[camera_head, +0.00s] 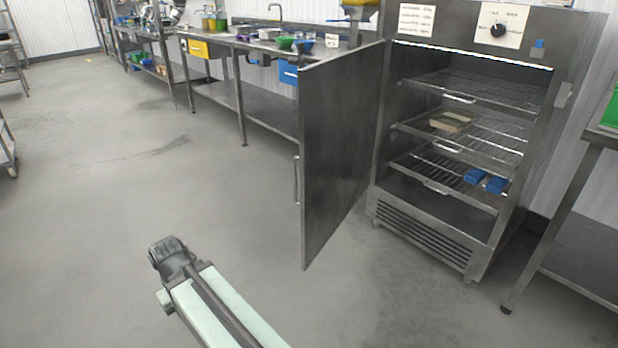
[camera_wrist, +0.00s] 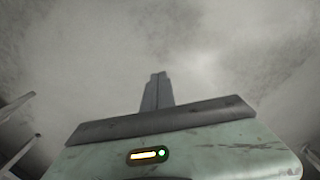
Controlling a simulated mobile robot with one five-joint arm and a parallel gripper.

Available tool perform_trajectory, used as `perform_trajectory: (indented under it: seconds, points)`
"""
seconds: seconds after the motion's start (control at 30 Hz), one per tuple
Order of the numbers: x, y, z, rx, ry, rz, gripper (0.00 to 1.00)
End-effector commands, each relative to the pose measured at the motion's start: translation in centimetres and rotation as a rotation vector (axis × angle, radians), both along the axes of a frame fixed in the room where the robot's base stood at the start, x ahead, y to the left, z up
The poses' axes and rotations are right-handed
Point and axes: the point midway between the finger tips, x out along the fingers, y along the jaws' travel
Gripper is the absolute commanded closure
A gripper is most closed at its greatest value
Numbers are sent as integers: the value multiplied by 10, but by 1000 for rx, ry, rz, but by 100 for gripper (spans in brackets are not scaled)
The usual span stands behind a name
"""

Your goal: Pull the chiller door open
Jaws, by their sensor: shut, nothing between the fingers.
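The chiller (camera_head: 420,232) is a steel cabinet at the right of the head view. Its door (camera_head: 338,150) stands wide open, swung out to the left, with a vertical handle (camera_head: 297,180) on its left edge. Wire shelves (camera_head: 470,92) show inside. My gripper (camera_head: 160,243) is at the lower left of the door, over the floor and apart from the handle. In the wrist view my gripper (camera_wrist: 157,90) is shut and empty, with bare grey floor beyond it. The door does not show clearly in the wrist view.
A container (camera_head: 450,122) and blue packs (camera_head: 485,180) lie on the chiller shelves. A steel counter (camera_head: 240,95) with a sink and bowls runs behind the door. A steel table (camera_head: 570,215) stands at the right.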

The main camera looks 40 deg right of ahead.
Motion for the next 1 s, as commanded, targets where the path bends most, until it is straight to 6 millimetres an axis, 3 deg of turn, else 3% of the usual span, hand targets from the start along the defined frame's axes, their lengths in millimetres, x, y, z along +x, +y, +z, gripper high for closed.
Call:
perform_trajectory:
  seconds: [0.17, 0.23, 0.27, 0.37, 0.47, 0.5, 0.57, 0.6, 0.67, 0.73, 0.83, 0.9, 1.0]
  points:
    - [2, 0, 0, -2, -9, -8, 100]
    - [15, 0, 0, -10, -61, -54, 100]
    - [25, 2, 1, -16, -103, -85, 100]
    - [80, -14, 14, -51, -347, -233, 100]
    - [153, -44, 57, -65, -711, -371, 100]
    - [179, -57, 83, -56, -867, -405, 100]
    - [210, -74, 127, -26, -1094, -428, 100]
    - [226, -84, 158, 4, -1238, -424, 100]
    - [240, -96, 204, 64, -1439, -388, 100]
    - [243, -109, 255, 146, -1643, -303, 100]
    - [226, -125, 307, 279, -1842, -102, 100]
    - [200, -141, 323, 371, -1897, 71, 100]
    - [147, -180, 316, 469, -1853, 307, 100]
